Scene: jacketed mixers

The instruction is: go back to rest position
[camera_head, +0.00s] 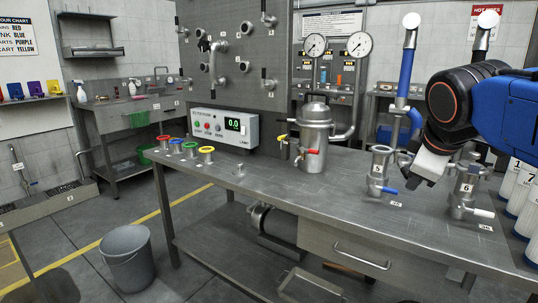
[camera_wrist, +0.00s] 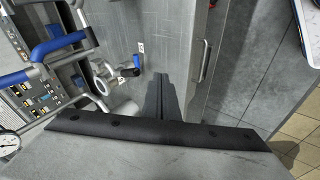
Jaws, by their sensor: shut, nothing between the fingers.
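My gripper (camera_head: 428,168) is at the right of the head view, over the right part of the steel table (camera_head: 268,196), between two small steel mixers. In the wrist view my gripper (camera_wrist: 163,84) shows its dark fingers close together, with nothing between them. The mixer labelled 5 (camera_head: 379,166), with a blue handle, stands just left of my gripper. The mixer labelled 6 (camera_head: 465,190), with a white handle, stands just right of it. My gripper appears apart from both, though the exact gap cannot be told.
A steel vessel (camera_head: 315,135) with red and yellow handles stands mid-table, near a control box (camera_head: 226,127) reading 0.0. Several coloured-top fittings stand at the table's left end. White cylinders (camera_head: 516,185) stand at the far right. A grey bucket (camera_head: 127,258) is on the floor.

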